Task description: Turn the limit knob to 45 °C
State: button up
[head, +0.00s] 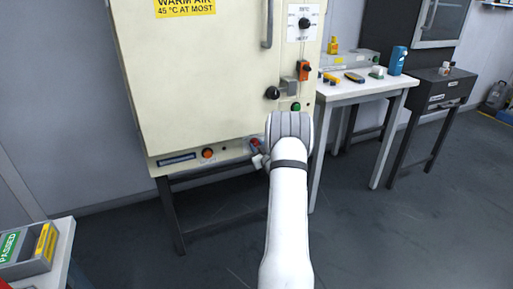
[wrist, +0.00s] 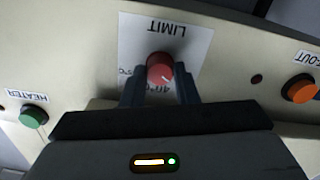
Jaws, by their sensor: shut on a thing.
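The red limit knob (wrist: 160,68) sits on a white label plate marked LIMIT (wrist: 183,35), which appears upside down in the wrist view. My gripper (wrist: 160,85) has its two dark fingers on either side of the knob, shut on it. Some scale figures show beside and below the knob, but the fingers partly cover them, and I cannot read the setting. In the head view the red knob (head: 254,142) shows low on the cream cabinet (head: 190,80), partly hidden by my gripper.
A green HEATER button (wrist: 33,116) and an orange button (wrist: 299,89) flank the knob in the wrist view. A black knob (head: 272,93) is higher on the cabinet. A white table (head: 350,92) stands to the right. A tray marked PASSED (head: 28,262) is at lower left.

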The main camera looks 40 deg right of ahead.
jog(key=shift+a+f, duration=0.1)
jog(key=m, duration=0.5)
jog(key=shift+m, duration=0.4)
jog(key=m, duration=0.5)
jog(key=shift+r+m, duration=0.25)
jog(key=shift+m, duration=0.05)
jog(key=m+p, duration=0.2)
jog(key=m, duration=0.4)
jog(key=shift+w, duration=0.1)
jog(key=m+p, duration=0.1)
jog(key=m, duration=0.5)
jog(key=shift+m+p, duration=0.3)
